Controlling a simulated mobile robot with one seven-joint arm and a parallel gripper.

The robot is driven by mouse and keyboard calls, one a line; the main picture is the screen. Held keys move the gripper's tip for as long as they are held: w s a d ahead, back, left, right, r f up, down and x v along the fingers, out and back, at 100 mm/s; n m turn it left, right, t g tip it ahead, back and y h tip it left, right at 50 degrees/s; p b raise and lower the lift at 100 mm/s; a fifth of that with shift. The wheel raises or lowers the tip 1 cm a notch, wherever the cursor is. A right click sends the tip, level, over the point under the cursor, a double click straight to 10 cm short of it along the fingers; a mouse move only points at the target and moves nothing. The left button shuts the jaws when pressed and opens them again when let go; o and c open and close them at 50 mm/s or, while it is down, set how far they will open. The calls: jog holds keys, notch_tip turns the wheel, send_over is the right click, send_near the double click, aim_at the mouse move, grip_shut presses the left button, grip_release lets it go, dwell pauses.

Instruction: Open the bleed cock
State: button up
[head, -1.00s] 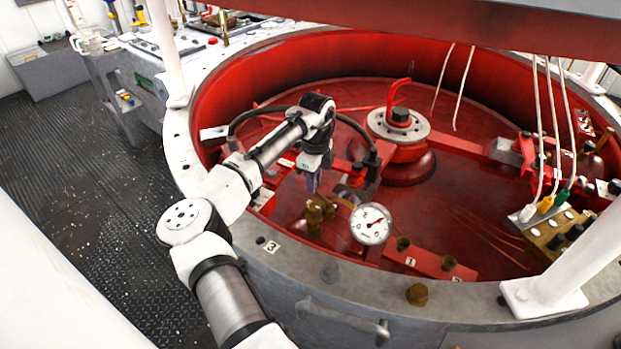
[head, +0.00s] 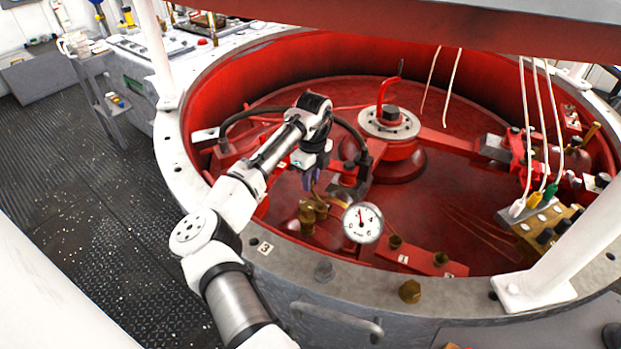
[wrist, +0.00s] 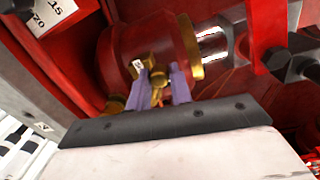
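The bleed cock (wrist: 157,90) is a small brass fitting with a lever, on the end of a red cylinder in the wrist view. The two purple fingers of my gripper (wrist: 161,88) stand on either side of its lever and appear closed on it. In the head view my gripper (head: 312,180) reaches down inside the red well, and the cock is hidden there behind it. A white round gauge (head: 362,222) stands right of my gripper, its needle pointing nearly straight up.
Brass fittings (head: 308,212) stand just below my gripper. A black hose (head: 350,130) arches behind my wrist. The grey rim (head: 290,258) of the well passes under my arm. A red hub (head: 390,125) stands farther back.

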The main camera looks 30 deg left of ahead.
jog(key=o, duration=0.4)
jog(key=r, duration=0.4)
jog(key=r+b, duration=0.1)
jog(key=r, duration=0.4)
jog(key=r+b, duration=0.1)
jog(key=r, duration=0.3)
jog(key=shift+w+r, duration=0.35)
jog(key=shift+r, duration=0.05)
